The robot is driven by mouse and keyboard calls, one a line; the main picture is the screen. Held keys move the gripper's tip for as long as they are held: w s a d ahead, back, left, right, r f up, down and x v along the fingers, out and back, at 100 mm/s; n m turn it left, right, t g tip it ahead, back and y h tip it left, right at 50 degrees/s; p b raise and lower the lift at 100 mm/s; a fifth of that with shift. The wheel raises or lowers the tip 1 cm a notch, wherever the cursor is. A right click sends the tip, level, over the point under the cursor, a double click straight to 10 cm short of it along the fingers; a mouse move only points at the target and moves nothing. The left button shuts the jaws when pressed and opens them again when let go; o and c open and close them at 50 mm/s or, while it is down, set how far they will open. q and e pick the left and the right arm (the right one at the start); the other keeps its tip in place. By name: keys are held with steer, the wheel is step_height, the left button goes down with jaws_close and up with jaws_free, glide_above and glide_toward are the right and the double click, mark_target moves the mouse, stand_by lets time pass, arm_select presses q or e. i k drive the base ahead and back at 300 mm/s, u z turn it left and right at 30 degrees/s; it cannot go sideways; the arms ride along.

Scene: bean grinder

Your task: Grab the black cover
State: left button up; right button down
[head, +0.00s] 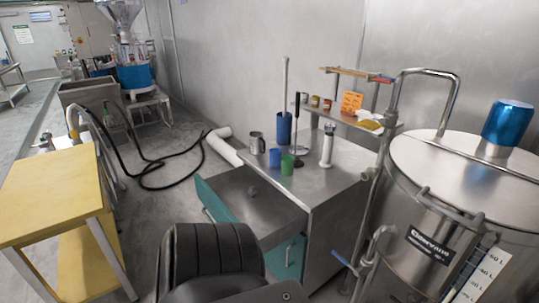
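I cannot clearly make out a black cover. A slim black upright tool (296,122) stands on the steel cabinet (338,168), with a flat base at its foot. It is too small to tell whether this is the cover. A blue cup (275,157), a green cup (287,165) and a metal mug (257,143) stand near it. A blue tall holder (284,128) with a pale rod and a clear upright cylinder (327,147) are also on the top. Neither of my grippers is in view.
A teal-fronted drawer (216,203) is pulled open from the cabinet. A large steel tank (440,205) stands right, a yellow cart (50,195) left. A black hose (150,172) lies on the floor between. A machine with a blue band (134,77) stands behind.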

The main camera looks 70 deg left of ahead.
mark_target(298, 163)
steer(key=u, duration=1.1)
steer(key=i, duration=1.05)
steer(key=u, duration=1)
